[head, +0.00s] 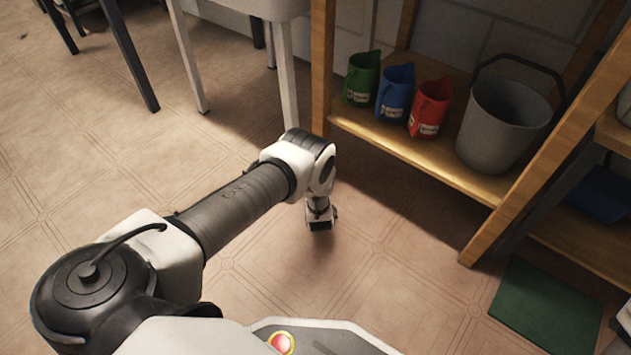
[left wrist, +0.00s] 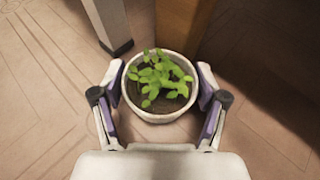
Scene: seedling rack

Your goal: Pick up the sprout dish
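The sprout dish (left wrist: 161,113) is a round white pot with dark soil and bright green leafy sprouts (left wrist: 160,78). In the left wrist view it stands upright between the two fingers of my left gripper (left wrist: 161,82). The fingers are spread wide, one on each side of the rim and very close to it. I cannot tell whether the pads touch the pot. In the head view my left wrist (head: 300,162) is low over the floor and hides the dish. My right gripper is not in view.
A pale furniture leg (left wrist: 110,25) and a wooden post (left wrist: 182,25) stand just beyond the dish. The wooden shelf (head: 410,150) holds green (head: 361,80), blue (head: 395,92) and red (head: 430,110) jugs and a grey bucket (head: 500,125). A green mat (head: 545,308) lies at lower right.

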